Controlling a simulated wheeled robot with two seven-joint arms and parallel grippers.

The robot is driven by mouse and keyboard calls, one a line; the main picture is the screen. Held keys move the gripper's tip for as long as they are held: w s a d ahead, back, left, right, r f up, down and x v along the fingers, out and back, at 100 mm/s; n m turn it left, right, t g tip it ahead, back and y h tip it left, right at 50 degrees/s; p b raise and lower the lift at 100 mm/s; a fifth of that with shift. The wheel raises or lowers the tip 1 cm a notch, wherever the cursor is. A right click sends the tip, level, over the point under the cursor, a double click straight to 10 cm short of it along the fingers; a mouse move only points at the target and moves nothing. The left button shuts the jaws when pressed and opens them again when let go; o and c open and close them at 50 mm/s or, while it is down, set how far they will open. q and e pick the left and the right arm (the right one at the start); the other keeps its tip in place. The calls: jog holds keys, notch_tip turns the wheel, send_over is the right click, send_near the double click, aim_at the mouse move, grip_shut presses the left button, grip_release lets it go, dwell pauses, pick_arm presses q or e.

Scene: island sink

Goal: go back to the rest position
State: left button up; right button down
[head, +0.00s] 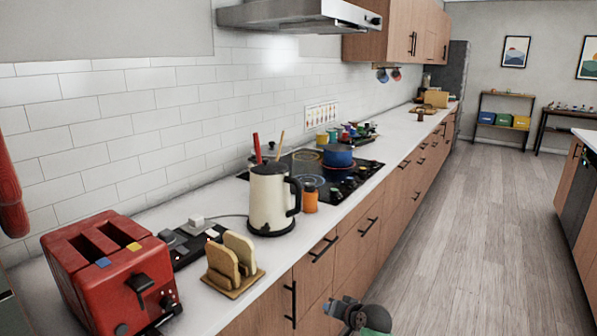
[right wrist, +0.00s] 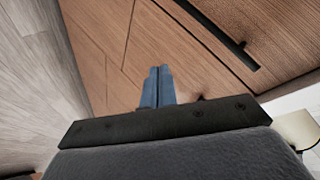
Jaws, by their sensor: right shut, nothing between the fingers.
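My right gripper (head: 332,305) shows low in the head view, in front of the wooden cabinet fronts and below the counter edge. In the right wrist view its two blue fingers (right wrist: 158,72) lie together, shut with nothing between them. They point toward a wooden cabinet front (right wrist: 200,50) with a dark handle. My left gripper is not in view.
On the counter stand a red toaster (head: 108,268), a toast rack (head: 234,264), a cream kettle (head: 270,200) and an orange jar (head: 310,198). A blue pot (head: 338,156) sits on the black cooktop (head: 287,172). The wooden floor (head: 460,230) on the right is clear.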

pick_arm(q)
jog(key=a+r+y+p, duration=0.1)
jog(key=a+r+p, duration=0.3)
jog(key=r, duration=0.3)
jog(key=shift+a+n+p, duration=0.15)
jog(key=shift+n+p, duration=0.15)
jog(key=shift+p, duration=0.05)
pick_arm(e)
jog(key=s+d+f+n+g+h, duration=0.1)
jog(key=s+f+g, duration=0.1)
jog(key=s, duration=1.4)
jog(key=s+d+f+n+g+h, duration=0.1)
jog(key=s+f+g+h, duration=0.1)
jog(key=s, duration=1.4)
jog(key=s+d+f+n+g+h, duration=0.1)
jog(key=s+d+f+n+g, duration=0.1)
jog(key=s, duration=1.5)
jog(key=shift+f+g+h, duration=0.3)
jog(key=shift+f+g, duration=0.4)
jog(key=shift+g, duration=0.3)
jog(key=shift+d, duration=0.1)
